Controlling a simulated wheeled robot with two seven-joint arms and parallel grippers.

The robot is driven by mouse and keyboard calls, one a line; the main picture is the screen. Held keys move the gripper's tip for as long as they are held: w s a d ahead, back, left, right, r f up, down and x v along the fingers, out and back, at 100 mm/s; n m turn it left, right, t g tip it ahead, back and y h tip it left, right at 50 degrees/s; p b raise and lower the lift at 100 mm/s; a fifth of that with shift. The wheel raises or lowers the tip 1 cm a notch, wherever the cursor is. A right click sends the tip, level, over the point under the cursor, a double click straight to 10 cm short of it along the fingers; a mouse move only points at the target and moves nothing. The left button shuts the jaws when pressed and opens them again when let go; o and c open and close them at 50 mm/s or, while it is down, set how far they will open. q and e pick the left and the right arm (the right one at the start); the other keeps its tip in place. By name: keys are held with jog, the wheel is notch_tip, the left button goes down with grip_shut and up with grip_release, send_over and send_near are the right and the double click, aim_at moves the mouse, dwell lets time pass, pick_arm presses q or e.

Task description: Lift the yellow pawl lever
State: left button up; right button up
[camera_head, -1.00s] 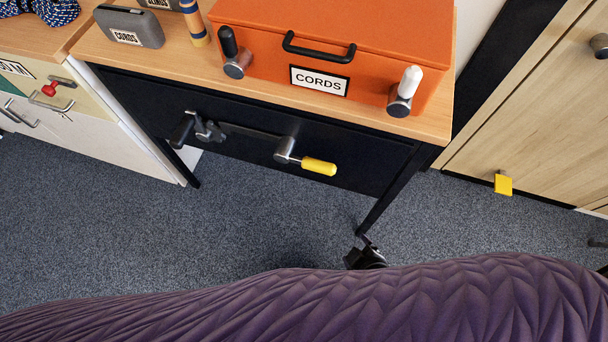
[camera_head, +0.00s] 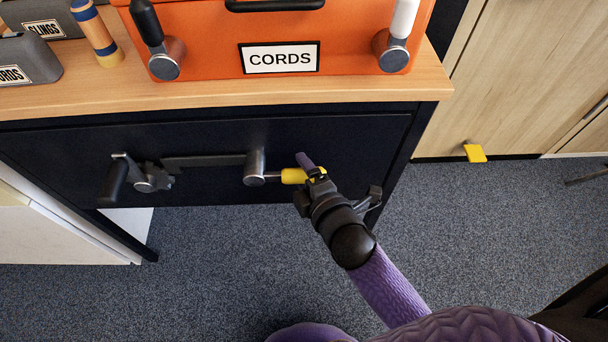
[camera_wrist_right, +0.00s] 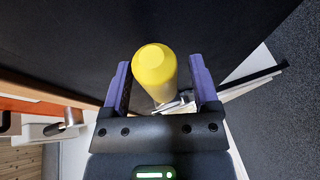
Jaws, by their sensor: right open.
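The yellow pawl lever (camera_head: 293,176) sticks out to the right from a metal pivot (camera_head: 255,168) on the dark front panel under the tabletop. A flat dark bar (camera_head: 205,161) runs left from the pivot to a toothed metal part with a crank (camera_head: 145,178). My right gripper (camera_head: 311,170) is at the lever's yellow end and covers part of it. In the right wrist view, the yellow handle (camera_wrist_right: 155,72) stands end-on between the two open purple fingers, with a gap visible on both sides. My left gripper is not in view.
An orange box labelled CORDS (camera_head: 210,55) with a black and a white handle stands on the wooden tabletop (camera_head: 215,92) above. Grey cases (camera_head: 25,62) and a striped cylinder (camera_head: 96,35) are at the left. A yellow tab (camera_head: 474,153) is on a cabinet at right.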

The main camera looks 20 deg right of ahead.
grip_shut()
dwell(0.3)
dwell(0.6)
dwell(0.4)
